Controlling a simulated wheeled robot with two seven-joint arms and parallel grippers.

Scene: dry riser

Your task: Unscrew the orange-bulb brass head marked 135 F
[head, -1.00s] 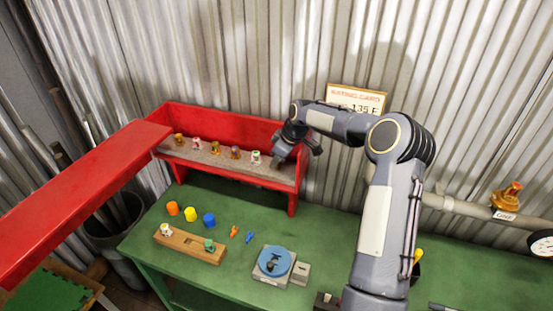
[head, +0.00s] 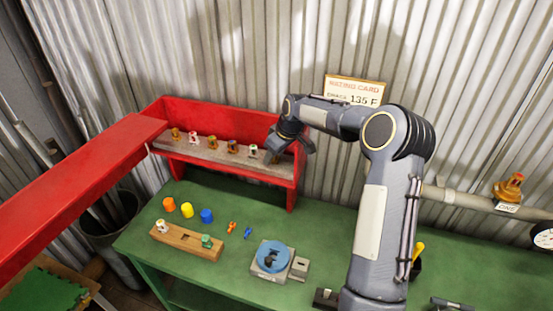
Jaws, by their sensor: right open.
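Several small heads stand in a row on the shelf of the red rack. The brass-coloured ones include the leftmost head (head: 176,134), the middle head (head: 212,142) and another brass head (head: 233,147); their bulb colours and markings are too small to tell. A brass fitting with an orange-red top (head: 510,187) sits on the pipe at right, above a small tag. The rating card (head: 354,91) on the wall reads 135 F. My left gripper is out of view.
The red rack (head: 291,185) stands on the green bench (head: 335,235). A wooden block (head: 187,241), orange, yellow and blue caps, and a blue round fixture (head: 273,257) lie in front. A red beam (head: 80,195) crosses the left. The pipe (head: 462,199) runs along the wall.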

